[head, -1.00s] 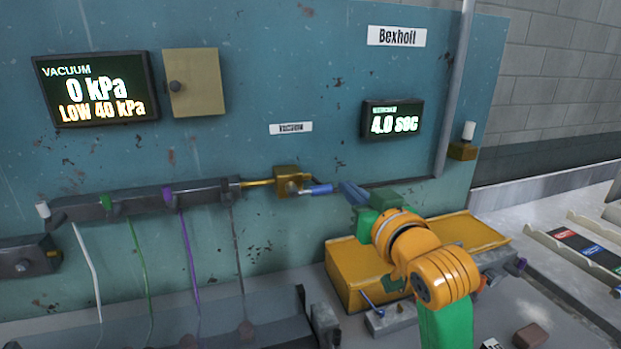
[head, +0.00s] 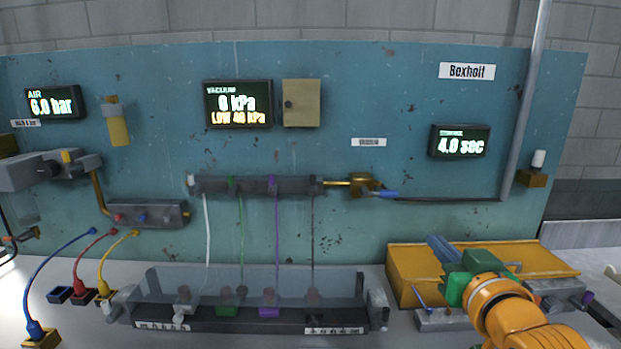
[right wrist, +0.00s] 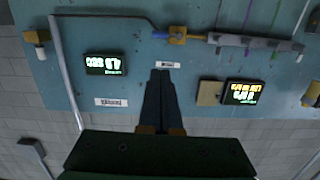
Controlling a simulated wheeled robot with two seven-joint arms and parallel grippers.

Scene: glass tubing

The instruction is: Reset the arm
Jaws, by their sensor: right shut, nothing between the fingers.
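My right arm, orange and green, comes in from the lower right in the head view. Its right gripper (head: 438,249) has blue-grey fingers shut together with nothing between them, in front of the yellow box. In the right wrist view the same fingers (right wrist: 160,75) point at the panel and lie side by side. They are apart from the brass valve (head: 367,186) with the blue handle, which also shows in the right wrist view (right wrist: 178,36). My left gripper is in neither current view.
A teal panel (head: 330,100) carries a vacuum display (head: 238,103), a timer display (head: 460,142) and a manifold (head: 260,186) with hanging tubes. A yellow box (head: 405,262) stands at the right. A clear-fronted tray (head: 240,322) stands centre front. Blue, red and yellow hoses curve at lower left.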

